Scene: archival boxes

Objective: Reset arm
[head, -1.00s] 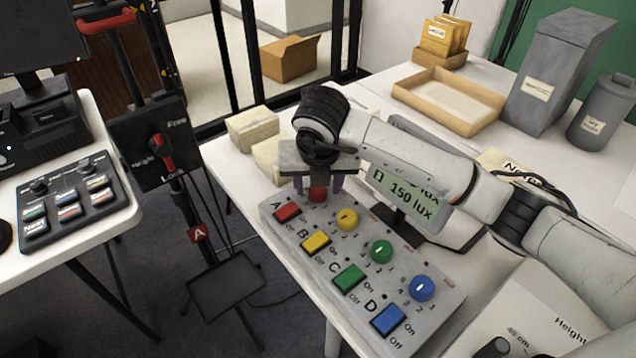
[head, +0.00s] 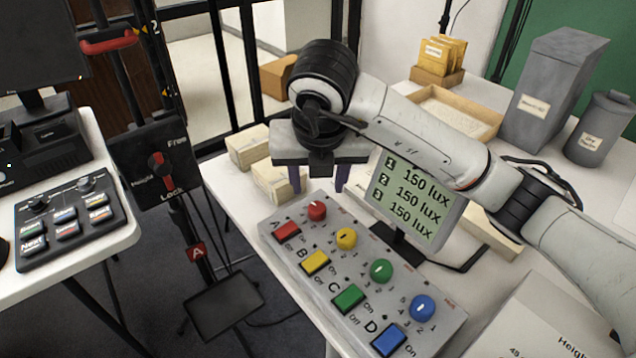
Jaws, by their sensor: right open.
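My right gripper (head: 318,180) is open and empty, held above the far end of the grey control panel (head: 398,308). Its fingers point down, just behind the red knob (head: 317,211), apart from it as far as I can see. My right arm (head: 430,140) reaches in from the right. The panel has red, yellow, green and blue rocker switches marked A to D, each with a knob of the same colour. My left gripper is not in view.
A lux display (head: 411,197) reading 150 lux on three lines stands beside the panel. Pale boxes (head: 249,146) lie behind the gripper. A wooden tray (head: 455,112), grey box (head: 551,90) and grey canister (head: 598,128) stand at the back right. A button console (head: 68,222) is at left.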

